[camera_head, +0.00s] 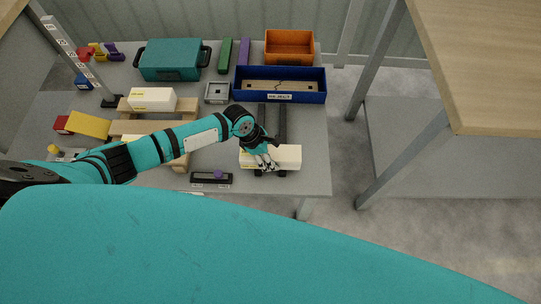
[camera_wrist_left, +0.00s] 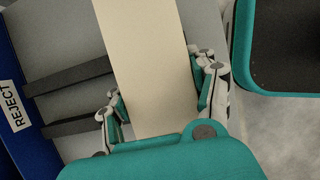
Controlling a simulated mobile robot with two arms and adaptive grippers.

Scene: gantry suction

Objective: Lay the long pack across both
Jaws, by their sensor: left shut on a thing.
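A long cream pack (camera_head: 289,152) is between the fingers of my left gripper (camera_head: 264,161), near the table's right front. It lies crosswise over two dark parallel bars (camera_head: 283,122), whose near ends show in front of it. I cannot tell if it touches them or is just above. In the left wrist view the pack (camera_wrist_left: 145,45) runs between the fingers of the left gripper (camera_wrist_left: 160,88), which are shut on its sides. The dark bars (camera_wrist_left: 65,78) show to the left of it there. My right gripper is not in view.
A blue tray (camera_head: 238,92) stands behind the bars; its label reads REJECT in the left wrist view (camera_wrist_left: 12,105). A wooden stand (camera_head: 187,107) bears another cream pack (camera_head: 152,98). A small dark holder (camera_head: 208,181) lies left of the gripper. The table's right edge is close.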

